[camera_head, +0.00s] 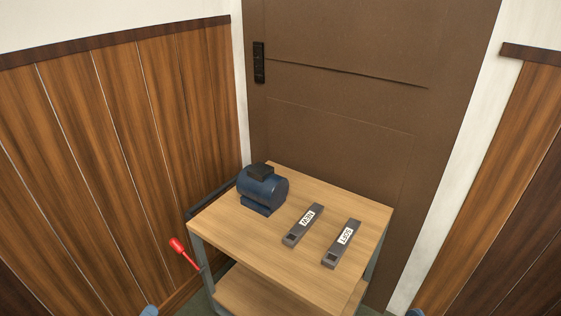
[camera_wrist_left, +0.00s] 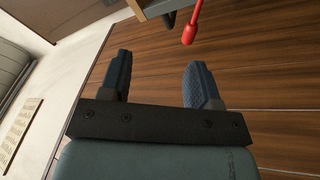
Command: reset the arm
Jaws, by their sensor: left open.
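My left gripper shows in the left wrist view (camera_wrist_left: 158,62) with its two blue-grey fingers wide apart and nothing between them. In the head view only a small blue-grey tip of it (camera_head: 148,311) shows at the bottom edge, left of and apart from the wooden cart. A similar small tip (camera_head: 415,312) shows at the bottom right, likely my right gripper; its jaws are out of frame. A red-handled lever (camera_head: 178,246) sticks out from the cart's left side. Its red end (camera_wrist_left: 190,32) lies beyond the open fingers in the left wrist view, apart from them.
The wooden cart (camera_head: 225,230) carries a dark blue machine (camera_head: 262,190) and two dark bars with white labels, one left (camera_head: 303,224) and one right (camera_head: 342,243). A brown door (camera_head: 360,100) stands behind. Wood-panelled walls (camera_head: 120,120) flank both sides.

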